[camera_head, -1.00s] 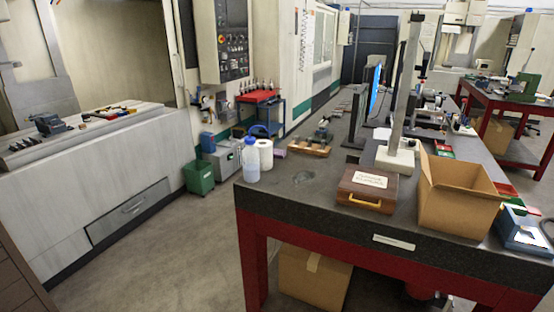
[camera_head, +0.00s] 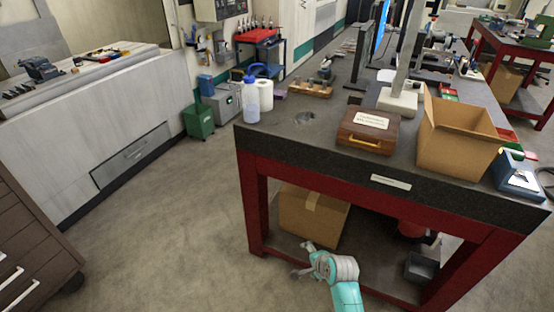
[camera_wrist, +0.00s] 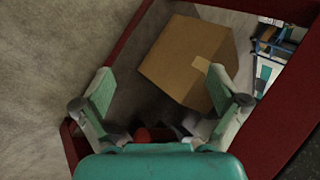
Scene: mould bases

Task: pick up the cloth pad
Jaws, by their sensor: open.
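A small flat dark grey patch (camera_head: 305,118) lies on the dark tabletop near its left front corner. It may be the cloth pad, but it is too small to be sure. A small mauve item (camera_head: 280,95) lies farther back by the left edge, and I cannot tell whether it is cloth. My gripper (camera_head: 302,259) is low in front of the bench, below the tabletop and near the lower shelf. In the wrist view my gripper (camera_wrist: 160,84) has its two fingers wide apart with nothing between them. Neither item shows in the wrist view.
On the bench (camera_head: 330,160) stand a white bottle (camera_head: 251,100), a paper roll (camera_head: 265,94), a wooden box (camera_head: 368,131) and an open carton (camera_head: 455,138). A closed carton (camera_head: 312,215) sits under the bench. The floor to the left is free.

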